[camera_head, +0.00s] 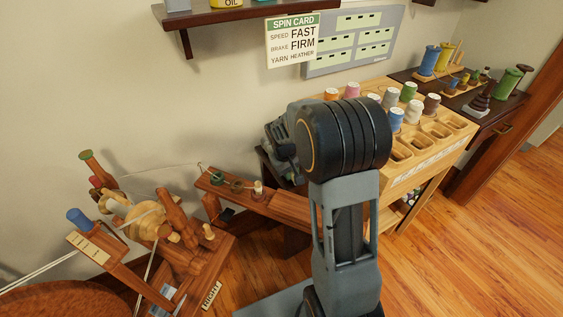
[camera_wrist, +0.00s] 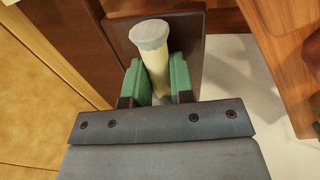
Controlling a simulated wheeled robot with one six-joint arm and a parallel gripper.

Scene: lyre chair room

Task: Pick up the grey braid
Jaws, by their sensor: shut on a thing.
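In the wrist view my gripper (camera_wrist: 159,82) is shut on a pale cream roll (camera_wrist: 157,70) with a grey, many-sided end. The green finger pads press on its two sides, and the grey end sticks out beyond them. I cannot tell whether this roll is the grey braid. In the head view my arm hides most of the gripper and the roll. A grey spool (camera_head: 392,97) stands in the wooden rack on the right.
The wooden rack (camera_head: 440,132) holds several coloured spools and has empty hollows. A spinning wheel (camera_head: 145,220) stands at left, with a wooden arm (camera_head: 285,207) reaching toward my arm. A dark cabinet (camera_head: 510,108) is at the far right. Open floor (camera_head: 470,255) lies at lower right.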

